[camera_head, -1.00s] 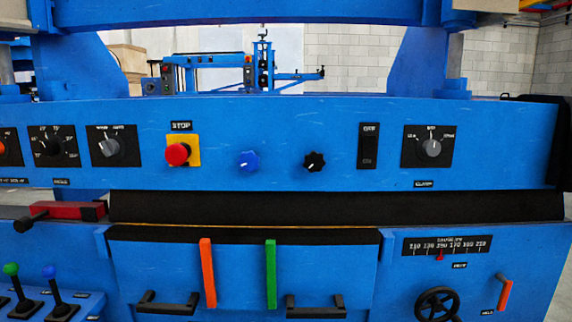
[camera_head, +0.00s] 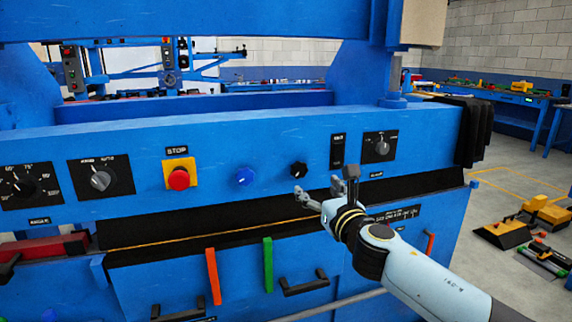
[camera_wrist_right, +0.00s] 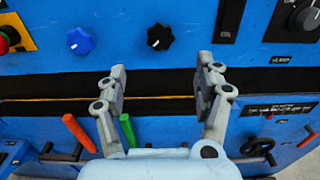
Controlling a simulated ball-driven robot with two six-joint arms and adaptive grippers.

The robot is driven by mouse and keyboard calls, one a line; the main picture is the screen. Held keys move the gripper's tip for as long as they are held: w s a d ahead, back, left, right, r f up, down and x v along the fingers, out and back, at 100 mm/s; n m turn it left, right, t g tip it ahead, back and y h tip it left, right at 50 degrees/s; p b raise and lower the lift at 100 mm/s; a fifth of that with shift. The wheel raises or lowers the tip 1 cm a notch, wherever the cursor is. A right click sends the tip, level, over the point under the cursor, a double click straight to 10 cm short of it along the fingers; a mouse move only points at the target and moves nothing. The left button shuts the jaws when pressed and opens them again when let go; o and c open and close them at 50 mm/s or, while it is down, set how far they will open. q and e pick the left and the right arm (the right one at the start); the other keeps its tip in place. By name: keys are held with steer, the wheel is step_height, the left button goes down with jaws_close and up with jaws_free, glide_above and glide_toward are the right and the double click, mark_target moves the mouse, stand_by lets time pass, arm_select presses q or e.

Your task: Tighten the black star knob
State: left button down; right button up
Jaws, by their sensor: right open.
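The black star knob (camera_head: 299,170) sits on the blue front panel, right of the blue star knob (camera_head: 244,176). In the right wrist view the black knob (camera_wrist_right: 160,38) is above and between the fingers, apart from them. My right gripper (camera_head: 325,192) is in front of the panel, just below and right of the black knob in the head view. In the wrist view its two fingers (camera_wrist_right: 160,85) are spread wide with nothing between them. My left gripper is not in either view.
A red stop button (camera_head: 179,178) on a yellow plate is at the left. A black rocker switch (camera_head: 337,151) and a rotary selector (camera_head: 382,147) are right of the knob. A black ledge (camera_head: 150,226) runs below the panel. Orange (camera_head: 213,276) and green (camera_head: 268,264) handles stand below it.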

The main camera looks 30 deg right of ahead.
mark_target(300, 172)
steer(key=b+x, duration=0.2)
steer(key=x, duration=0.7)
steer(key=shift+w+f, duration=0.2)
steer(key=shift+w, duration=0.2)
steer(key=shift+w+d, duration=0.15)
steer(key=shift+w, duration=0.25)
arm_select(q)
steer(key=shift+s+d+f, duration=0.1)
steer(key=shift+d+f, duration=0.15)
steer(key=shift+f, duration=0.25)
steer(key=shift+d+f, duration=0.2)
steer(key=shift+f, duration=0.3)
arm_select(e)
steer(key=shift+c, duration=0.4)
steer(key=c, duration=1.1)
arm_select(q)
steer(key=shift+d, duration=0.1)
arm_select(e)
steer(key=shift+o, duration=0.2)
